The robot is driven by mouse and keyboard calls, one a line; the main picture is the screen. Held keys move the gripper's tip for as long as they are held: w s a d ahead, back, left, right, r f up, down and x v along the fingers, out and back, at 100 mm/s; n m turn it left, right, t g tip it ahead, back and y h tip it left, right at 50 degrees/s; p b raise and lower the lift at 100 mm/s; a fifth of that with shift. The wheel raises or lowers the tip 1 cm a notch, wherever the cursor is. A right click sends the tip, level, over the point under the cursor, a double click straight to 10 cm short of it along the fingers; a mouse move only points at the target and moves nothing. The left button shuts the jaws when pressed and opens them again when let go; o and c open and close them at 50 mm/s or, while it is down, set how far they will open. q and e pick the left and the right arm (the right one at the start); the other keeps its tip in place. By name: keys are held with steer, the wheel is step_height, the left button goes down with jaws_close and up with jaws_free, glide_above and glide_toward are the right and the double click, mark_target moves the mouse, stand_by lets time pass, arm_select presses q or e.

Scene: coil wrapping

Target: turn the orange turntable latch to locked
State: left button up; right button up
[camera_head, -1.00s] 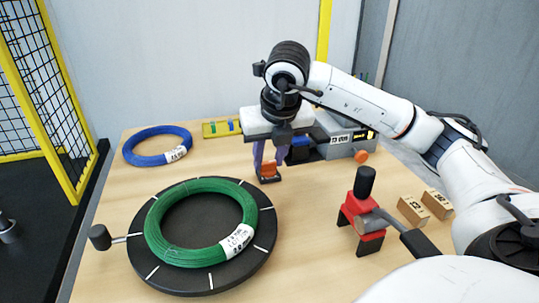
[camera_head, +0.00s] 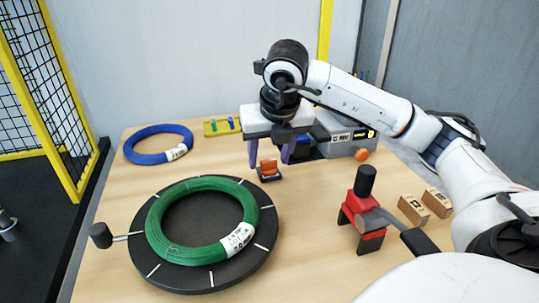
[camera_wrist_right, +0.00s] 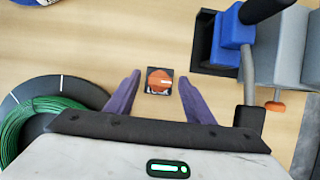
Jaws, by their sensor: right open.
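The orange latch (camera_head: 269,166) sits on a small dark base on the table, just beyond the right rim of the black turntable (camera_head: 262,250). My right gripper (camera_head: 268,162) is open, with its purple fingers apart and above the latch. In the right wrist view the latch (camera_wrist_right: 159,80) lies between and slightly ahead of the open fingertips (camera_wrist_right: 160,78), and nothing is held. I cannot tell whether the fingers are level with it. A green coil (camera_head: 160,232) with a white label lies on the turntable. My left gripper is not in view.
A blue coil (camera_head: 138,153) lies at the back left. A red clamp-like tool (camera_head: 362,215) and cardboard boxes (camera_head: 413,209) are at the right. A crank knob (camera_head: 101,235) sticks out left of the turntable.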

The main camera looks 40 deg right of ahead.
steer(key=p+v, duration=0.2)
steer(key=v, duration=0.8)
steer(key=shift+p, duration=0.3)
steer(key=shift+r, duration=0.15)
